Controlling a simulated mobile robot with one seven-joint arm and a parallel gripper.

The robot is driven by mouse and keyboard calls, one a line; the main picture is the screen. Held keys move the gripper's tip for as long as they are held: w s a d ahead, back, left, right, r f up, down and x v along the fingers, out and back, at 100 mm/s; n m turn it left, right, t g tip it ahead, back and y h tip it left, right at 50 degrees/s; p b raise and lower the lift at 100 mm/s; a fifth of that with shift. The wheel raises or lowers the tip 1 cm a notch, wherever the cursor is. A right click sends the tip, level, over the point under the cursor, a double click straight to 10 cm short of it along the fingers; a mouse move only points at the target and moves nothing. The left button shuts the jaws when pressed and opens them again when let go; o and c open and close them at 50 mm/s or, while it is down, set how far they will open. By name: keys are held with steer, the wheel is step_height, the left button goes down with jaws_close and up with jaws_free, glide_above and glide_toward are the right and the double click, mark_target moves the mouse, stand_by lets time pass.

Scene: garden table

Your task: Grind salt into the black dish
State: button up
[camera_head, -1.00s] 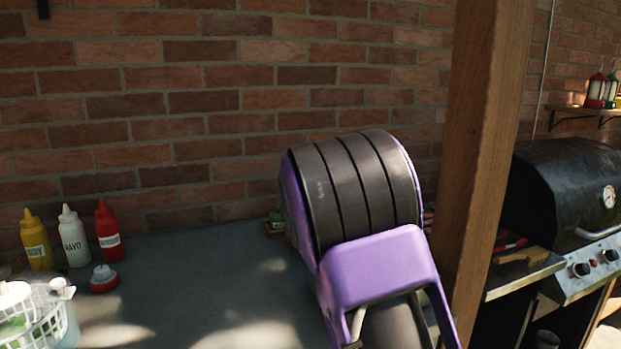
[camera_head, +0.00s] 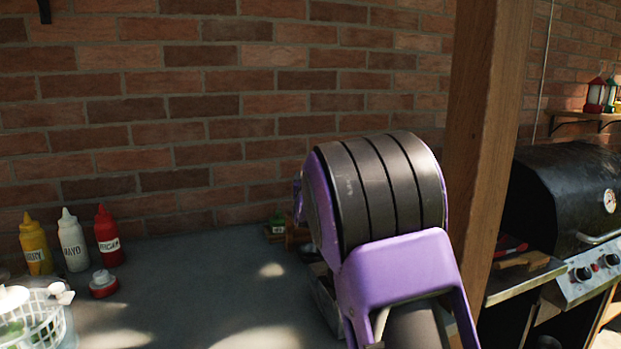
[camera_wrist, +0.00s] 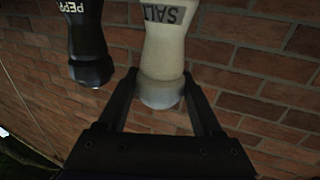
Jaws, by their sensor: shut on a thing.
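The white salt grinder (camera_wrist: 166,45), with "SALT" reading upside down, stands between the fingers of my gripper (camera_wrist: 160,82) in the wrist view. The fingers are shut on the narrow part near its grey end. A black pepper grinder (camera_wrist: 87,40) is just left of it, outside the fingers. In the head view my arm covers the right of the table, and my gripper and the grinders are hidden. I cannot see the black dish in either view.
Mustard (camera_head: 36,243), mayo (camera_head: 73,240) and red (camera_head: 108,236) bottles stand at the table's back left. A red-and-white lidded item (camera_head: 103,284) and a white basket (camera_head: 38,318) are in front. A wooden post (camera_head: 490,130) and grill (camera_head: 565,205) stand right. The middle table is clear.

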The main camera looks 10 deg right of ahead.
steer(key=o, duration=1.4)
steer(key=s, duration=0.5)
steer(key=s+a, duration=0.1)
steer(key=s, duration=0.5)
steer(key=s+a, duration=0.1)
steer(key=s, duration=0.5)
steer(key=shift+s+a, duration=0.1)
steer(key=shift+a, duration=0.1)
